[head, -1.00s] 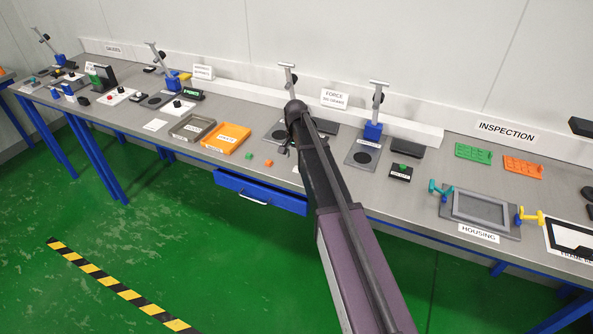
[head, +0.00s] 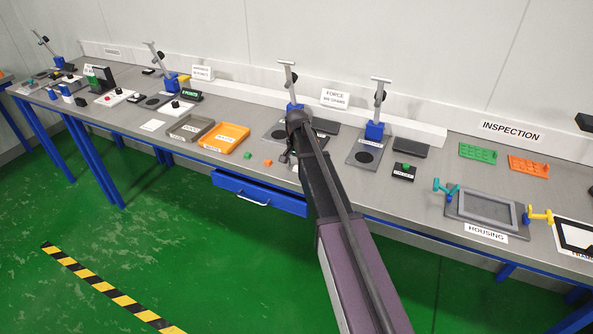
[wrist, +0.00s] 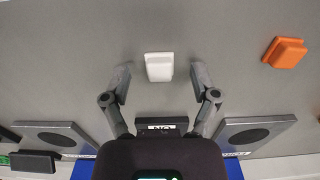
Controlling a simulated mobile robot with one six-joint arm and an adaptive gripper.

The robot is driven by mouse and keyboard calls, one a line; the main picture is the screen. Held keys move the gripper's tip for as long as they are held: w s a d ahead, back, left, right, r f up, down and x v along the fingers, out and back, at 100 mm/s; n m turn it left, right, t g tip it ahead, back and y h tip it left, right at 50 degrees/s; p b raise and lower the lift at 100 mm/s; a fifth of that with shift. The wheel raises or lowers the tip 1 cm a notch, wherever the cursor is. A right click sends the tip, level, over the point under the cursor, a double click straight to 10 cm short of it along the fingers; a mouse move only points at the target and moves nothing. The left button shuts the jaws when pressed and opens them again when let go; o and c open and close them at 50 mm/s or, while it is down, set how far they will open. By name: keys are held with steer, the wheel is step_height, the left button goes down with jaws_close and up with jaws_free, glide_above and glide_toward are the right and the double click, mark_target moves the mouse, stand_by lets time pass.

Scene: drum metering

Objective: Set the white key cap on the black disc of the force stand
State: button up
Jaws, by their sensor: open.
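The white key cap (wrist: 159,66) lies on the grey bench top in the wrist view. My gripper (wrist: 159,78) is open, with one fingertip on each side of the cap and a gap to both. In the head view my arm hides most of this spot. In the wrist view, a grey plate with a black disc (wrist: 248,136) stands to the right and another plate with a black disc (wrist: 45,138) to the left. In the head view, two blue-based stands with discs show, the right disc (head: 365,155) clear and the left disc (head: 277,134) partly covered by my arm.
The FORCE sign (head: 335,98) stands behind, between the stands. An orange cap (wrist: 286,52) lies to the right of the white one in the wrist view. A small black labelled box (wrist: 162,125) is between my fingers' bases. An orange tray (head: 224,138) sits left in the head view.

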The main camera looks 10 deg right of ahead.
mark_target(297, 167)
stand_by(0.3)
steer(key=c, duration=0.9)
steer(key=shift+r, duration=0.1)
step_height(297, 167, up, 3)
steer(key=p, duration=0.3)
steer(key=shift+r, duration=0.1)
steer(key=shift+s+r+p, duration=0.2)
steer(key=shift+r+p, duration=0.1)
steer(key=shift+p, duration=0.2)
steer(key=s+d+r+p, duration=0.1)
steer(key=s, duration=1.4)
steer(key=shift+s, duration=0.3)
steer(key=shift+d, duration=0.1)
